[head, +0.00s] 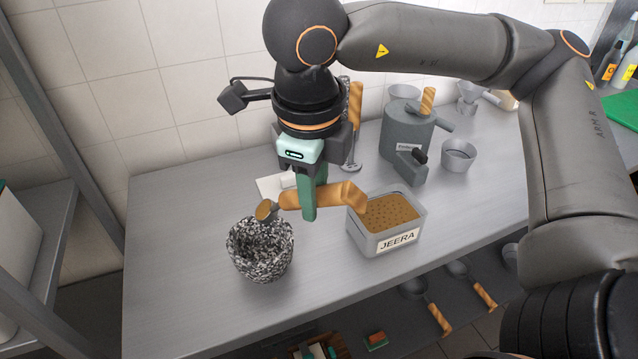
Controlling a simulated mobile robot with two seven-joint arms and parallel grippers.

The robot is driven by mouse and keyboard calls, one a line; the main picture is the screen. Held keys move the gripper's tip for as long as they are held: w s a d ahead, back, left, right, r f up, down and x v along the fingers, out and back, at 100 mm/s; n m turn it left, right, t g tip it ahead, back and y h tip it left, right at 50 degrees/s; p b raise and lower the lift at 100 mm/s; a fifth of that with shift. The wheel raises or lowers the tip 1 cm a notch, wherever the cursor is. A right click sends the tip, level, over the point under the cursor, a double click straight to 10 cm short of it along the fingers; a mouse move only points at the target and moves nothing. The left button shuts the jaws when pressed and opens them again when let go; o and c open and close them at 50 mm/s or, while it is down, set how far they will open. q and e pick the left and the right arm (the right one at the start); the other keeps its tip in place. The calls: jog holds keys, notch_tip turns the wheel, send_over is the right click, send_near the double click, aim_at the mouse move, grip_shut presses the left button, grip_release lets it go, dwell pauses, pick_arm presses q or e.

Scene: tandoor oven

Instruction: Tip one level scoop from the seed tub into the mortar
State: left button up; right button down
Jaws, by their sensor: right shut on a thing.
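My right gripper (309,208) is shut on the wooden handle of a small scoop (338,195). The scoop's grey head, at the left end of the handle, is over the back rim of the mortar (260,255). Brown matter shows in the scoop's head; it looks like seed. The mortar is a black-and-white speckled bowl standing upright on the steel counter; its inside looks dark and I cannot tell what it holds. The seed tub (380,243), a grey box labelled JEERA, holds brown seed and stands to the right of the mortar. My left gripper is out of view.
A grey lidded canister (405,135) and a metal cup (458,156) stand at the back right of the steel counter (180,250). A pale flat thing lies behind my gripper. The counter's left part is clear. Ladles (440,318) show below the front edge.

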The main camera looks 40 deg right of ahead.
jog(key=shift+w+a+r+g+h+p, duration=0.25)
jog(key=shift+a+r+h+p, duration=0.1)
jog(key=shift+a+h+p, duration=0.45)
jog(key=shift+w+a+r+g+h+p, duration=0.3)
jog(key=shift+a+h+p, duration=0.4)
jog(key=shift+p, duration=0.25)
jog(key=shift+w+a+r+g+h+p, duration=0.25)
jog(key=shift+a+r+h+p, duration=0.1)
jog(key=shift+a+h+p, duration=0.45)
jog(key=shift+w+a+f+g+h+p, duration=0.5)
jog(key=shift+w+a+g+h+p, duration=0.55)
jog(key=shift+a+h, duration=2.05)
jog(key=d+r+y, duration=0.1)
jog(key=s+d+t+y, duration=0.1)
jog(key=d+y, duration=0.1)
jog(key=d+r+y, duration=0.1)
jog(key=y, duration=0.1)
jog(key=shift+s+d+r+t, duration=0.2)
jog(key=shift+d+r+t, duration=0.05)
jog(key=shift+r+t, duration=0.1)
